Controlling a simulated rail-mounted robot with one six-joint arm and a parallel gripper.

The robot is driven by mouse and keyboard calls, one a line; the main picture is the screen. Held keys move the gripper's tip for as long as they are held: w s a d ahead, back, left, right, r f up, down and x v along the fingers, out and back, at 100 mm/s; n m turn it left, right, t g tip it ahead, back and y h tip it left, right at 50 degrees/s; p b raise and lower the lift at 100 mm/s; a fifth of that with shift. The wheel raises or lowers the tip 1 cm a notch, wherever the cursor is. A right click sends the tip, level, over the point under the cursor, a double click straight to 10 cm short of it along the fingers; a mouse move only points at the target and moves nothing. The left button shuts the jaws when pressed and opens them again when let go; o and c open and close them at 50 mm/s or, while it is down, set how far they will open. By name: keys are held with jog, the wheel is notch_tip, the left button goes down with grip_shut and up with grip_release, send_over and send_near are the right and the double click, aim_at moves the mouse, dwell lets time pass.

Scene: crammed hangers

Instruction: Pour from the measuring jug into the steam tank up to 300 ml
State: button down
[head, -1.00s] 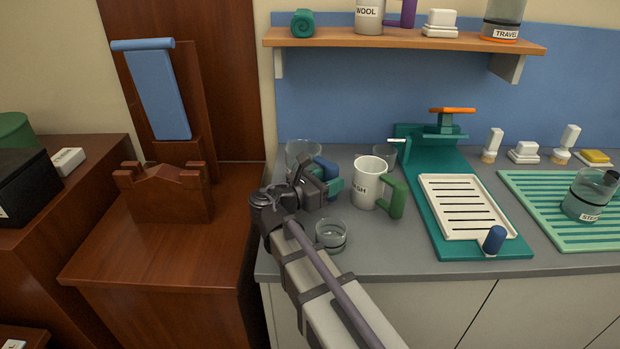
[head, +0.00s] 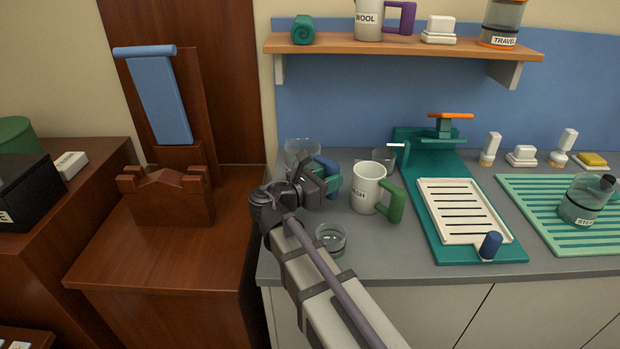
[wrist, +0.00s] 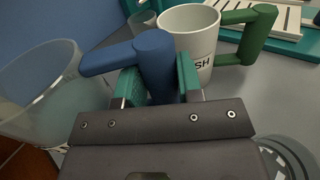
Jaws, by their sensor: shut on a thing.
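The clear measuring jug (head: 301,149) stands at the back left of the counter, partly hidden behind my gripper in the head view. In the wrist view the jug (wrist: 38,95) is at the left and its blue handle (wrist: 154,58) is between my teal fingers. My gripper (head: 326,183) is shut on that handle; it also fills the lower wrist view (wrist: 158,88). I cannot tell whether the jug touches the counter. The steam tank (head: 584,201), clear with a dark spout and a partly readable label, rests on the green ribbed mat at the far right.
A white mug (head: 366,186) with a green handle stands close right of my gripper. A small glass (head: 384,158) is behind it and a clear dish (head: 331,239) in front. A teal press with a slotted tray (head: 463,207) lies between mug and mat (head: 524,204). A shelf (head: 400,44) runs above.

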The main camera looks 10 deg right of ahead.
aim_at(329, 166)
jog(key=shift+r+p, duration=1.65)
jog(key=shift+r, duration=0.25)
notch_tip(329, 166, up, 10)
jog(key=p, duration=0.9)
jog(key=shift+f, duration=0.25)
